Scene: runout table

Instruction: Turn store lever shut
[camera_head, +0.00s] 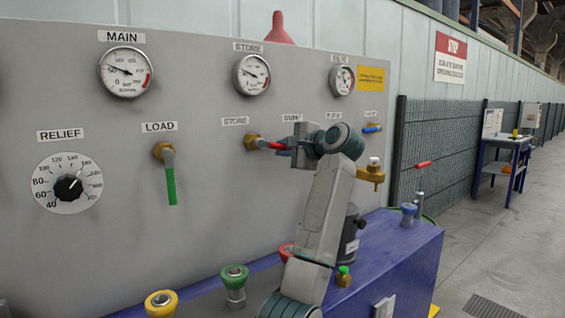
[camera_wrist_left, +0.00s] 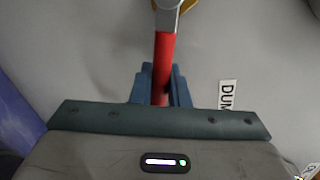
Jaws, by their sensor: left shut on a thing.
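The store lever has a brass valve body (camera_head: 251,142) under the lower STORE label and a red handle (camera_head: 276,145) pointing right, about level. My left gripper (camera_head: 287,148) is at the outer part of this handle. In the left wrist view the red handle (camera_wrist_left: 165,55) runs down between the two blue-grey fingers (camera_wrist_left: 161,88), which are shut on it. The handle's far end is hidden by the fingers and the gripper body. My right gripper is not in view.
The load lever (camera_head: 170,180), green, hangs down at the left. A relief dial (camera_head: 67,184) and gauges sit on the grey panel (camera_head: 215,95). Coloured knobs, green (camera_head: 235,273) and yellow (camera_head: 161,302), stand on the blue bench below. A blue lever (camera_head: 372,129) is further right.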

